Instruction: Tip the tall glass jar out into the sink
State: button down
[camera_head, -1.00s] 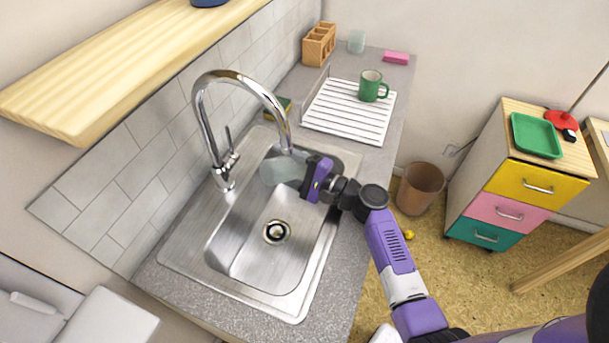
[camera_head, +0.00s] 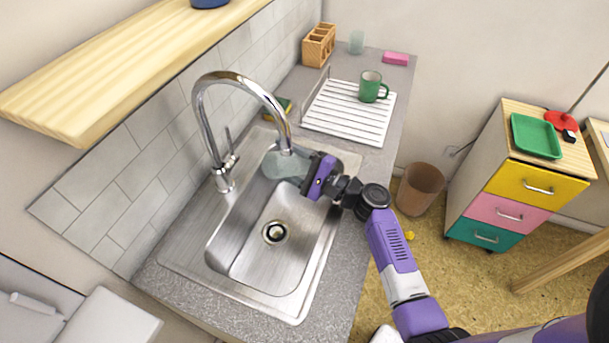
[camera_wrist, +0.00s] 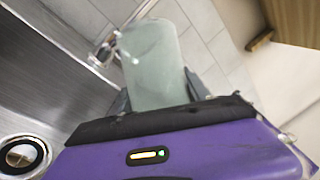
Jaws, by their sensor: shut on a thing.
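The tall glass jar (camera_head: 284,165) is pale, see-through and greenish. My gripper (camera_head: 306,176) is shut on it and holds it over the far end of the steel sink (camera_head: 262,255), beside the faucet spout. The jar lies tilted well over, with its free end toward the faucet side. In the wrist view the jar (camera_wrist: 155,65) sticks out beyond my gripper (camera_wrist: 158,102), between the two dark fingers. I cannot tell whether anything is inside the jar.
The chrome faucet (camera_head: 241,82) arches over the sink, its spout close to the jar. A white drying rack (camera_head: 345,118) with a green mug (camera_head: 371,87) stands beyond the sink. A wooden shelf (camera_head: 120,75) juts out at upper left. The drain (camera_head: 275,232) is clear.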

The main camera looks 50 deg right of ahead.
jog(key=shift+d+r+m, duration=0.15)
jog(key=shift+r+m, duration=0.15)
jog(key=shift+r, duration=0.15)
jog(key=shift+s+d+r+m+t+b, duration=0.15)
jog(key=shift+d+m+t+b, duration=0.3)
jog(key=shift+m, duration=0.55)
jog(key=shift+d+r+m+t+h+p, duration=0.2)
jog(key=shift+d+r+m+t, duration=0.05)
jog(key=shift+r+m, duration=0.25)
jog(key=shift+d+r+m+t+h+p, duration=0.15)
jog(key=shift+d+r+m+t+h, duration=0.1)
jog(key=shift+r+m, duration=0.2)
jog(key=shift+d+m, duration=0.15)
jog(key=shift+m, duration=0.2)
dwell(0.3)
dwell(0.8)
